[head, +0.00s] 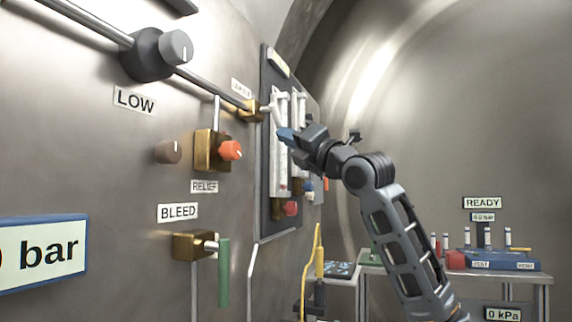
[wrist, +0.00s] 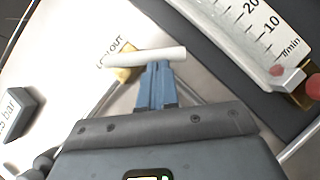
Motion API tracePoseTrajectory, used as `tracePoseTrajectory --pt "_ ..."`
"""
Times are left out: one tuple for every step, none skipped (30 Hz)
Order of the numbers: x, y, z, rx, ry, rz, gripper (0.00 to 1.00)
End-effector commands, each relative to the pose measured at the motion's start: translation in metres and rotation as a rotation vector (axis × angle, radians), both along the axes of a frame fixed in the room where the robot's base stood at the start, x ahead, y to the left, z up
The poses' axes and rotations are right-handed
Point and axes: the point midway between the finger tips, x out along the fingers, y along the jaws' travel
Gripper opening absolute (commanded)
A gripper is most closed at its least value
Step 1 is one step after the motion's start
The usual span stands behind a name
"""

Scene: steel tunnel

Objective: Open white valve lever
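The white valve lever (wrist: 145,57) is a white bar lying crosswise just beyond my fingertips in the wrist view. Its brass valve body (wrist: 124,75) shows behind it, beside a label that seems to read LOCKOUT. In the head view the brass valve (head: 252,110) sits on the wall pipe, and the pale lever (head: 278,114) is partly hidden near my gripper (head: 284,134). My gripper's blue fingers (wrist: 156,66) are together, side by side, with their tips at the lever's middle. They seem to touch it or nearly so; the lever is not seen between them.
A flowmeter panel (head: 267,190) with clear tubes is close beside my gripper. A grey LOW knob (head: 176,47), an orange relief knob (head: 231,150) and a green bleed lever (head: 224,272) are on the left wall. A bench (head: 535,279) stands at the lower right.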

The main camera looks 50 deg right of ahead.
Motion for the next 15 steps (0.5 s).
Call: tracePoseTrajectory --pt "0.001 -0.004 -0.007 -0.04 -0.011 -0.004 0.0" --pt "0.001 -0.005 -0.006 -0.065 -0.02 -0.003 0.0" --pt "0.002 -0.007 -0.005 -0.096 -0.031 -0.004 0.0" --pt "0.002 -0.009 -0.004 -0.122 -0.041 -0.005 0.0" --pt "0.003 -0.01 -0.003 -0.147 -0.05 -0.004 0.0" --pt "0.003 -0.012 -0.001 -0.183 -0.062 -0.005 0.0" --pt "0.004 -0.014 0.0 -0.204 -0.069 -0.005 0.0" --pt "0.005 -0.013 0.002 -0.198 -0.069 -0.002 0.0" --pt "0.006 -0.015 0.004 -0.195 -0.068 -0.001 0.0" --pt "0.006 -0.016 0.006 -0.195 -0.068 -0.002 0.0" --pt "0.007 -0.017 0.008 -0.193 -0.068 0.0 0.0" --pt "0.007 -0.019 0.01 -0.193 -0.068 -0.001 0.0" --pt "0.008 -0.02 0.012 -0.193 -0.067 -0.001 0.0" --pt "0.008 -0.022 0.013 -0.192 -0.066 -0.001 0.0" --pt "0.009 -0.023 0.014 -0.19 -0.065 -0.001 0.0"
